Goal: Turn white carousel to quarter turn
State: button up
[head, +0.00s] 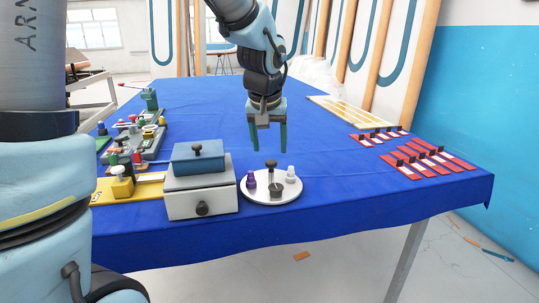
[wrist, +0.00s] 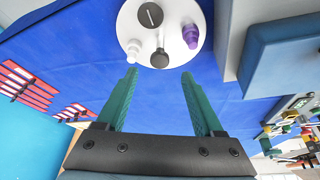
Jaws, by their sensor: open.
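The white carousel (head: 257,197) is a round white disc on the blue table, right of the grey box. It also shows at the top of the wrist view (wrist: 178,14). On it stand a dark knob on a post (head: 271,165), a purple bottle (head: 251,180) and a white bottle (head: 290,175). A dark round piece (head: 276,189) sits at its near side. My gripper (head: 268,150) hangs above the table with its green fingers pointing down. It is open and empty, apart from the carousel. In the wrist view its fingers (wrist: 158,76) are spread wide below the disc.
A grey box (head: 203,200) with a blue lid (head: 196,160) stands close left of the carousel. Red strips with black clips (head: 428,161) lie at the right, with a yellow panel (head: 350,112) behind. Several small fixtures (head: 138,138) crowd the left. The table's middle is clear.

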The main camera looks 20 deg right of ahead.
aim_at(271, 162)
jog(key=shift+x, duration=2.65)
grip_shut()
